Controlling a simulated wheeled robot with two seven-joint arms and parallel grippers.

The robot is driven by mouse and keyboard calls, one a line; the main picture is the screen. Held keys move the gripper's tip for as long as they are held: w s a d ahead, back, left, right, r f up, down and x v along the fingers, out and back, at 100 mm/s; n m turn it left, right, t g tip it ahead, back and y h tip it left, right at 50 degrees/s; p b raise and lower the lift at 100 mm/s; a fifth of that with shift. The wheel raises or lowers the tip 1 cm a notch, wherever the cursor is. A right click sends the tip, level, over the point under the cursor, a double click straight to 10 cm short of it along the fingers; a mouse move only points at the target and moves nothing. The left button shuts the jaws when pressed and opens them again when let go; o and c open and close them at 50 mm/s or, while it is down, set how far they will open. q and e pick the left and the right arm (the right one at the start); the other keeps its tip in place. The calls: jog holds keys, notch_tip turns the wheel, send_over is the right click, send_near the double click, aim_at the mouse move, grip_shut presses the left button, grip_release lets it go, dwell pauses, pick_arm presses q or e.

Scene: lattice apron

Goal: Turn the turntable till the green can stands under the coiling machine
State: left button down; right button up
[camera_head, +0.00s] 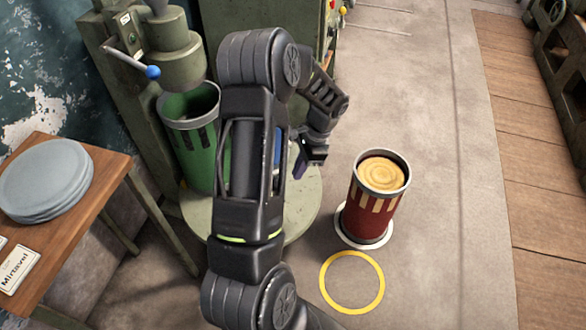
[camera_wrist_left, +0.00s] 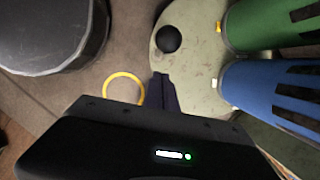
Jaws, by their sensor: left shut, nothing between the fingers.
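The pale round turntable (camera_head: 302,205) lies on the floor, partly hidden by my left arm. The green can (camera_head: 197,150) stands on it, open at the top, its mouth just below the head of the coiling machine (camera_head: 168,50); exact alignment is unclear. A blue can (camera_head: 277,148) shows only as a sliver behind my arm, but stands beside the green can (camera_wrist_left: 275,24) in the left wrist view (camera_wrist_left: 268,88). My left gripper (camera_head: 300,168) is shut and empty above the turntable. In the left wrist view its fingers (camera_wrist_left: 164,92) are near a black knob (camera_wrist_left: 168,39) on the turntable. My right gripper is out of view.
A red can (camera_head: 374,200) with coiled cream filling stands on a white disc right of the turntable. A yellow ring (camera_head: 352,282) marks the floor in front. A wooden table (camera_head: 95,165) with grey plates (camera_head: 45,175) is at left.

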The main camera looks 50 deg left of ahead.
pick_arm(q)
jog(key=w+v, duration=0.1)
jog(key=v, duration=0.9)
jog(key=shift+p, duration=0.35)
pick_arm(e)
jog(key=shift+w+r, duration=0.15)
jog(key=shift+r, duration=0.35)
pick_arm(q)
jog(key=shift+d, duration=0.15)
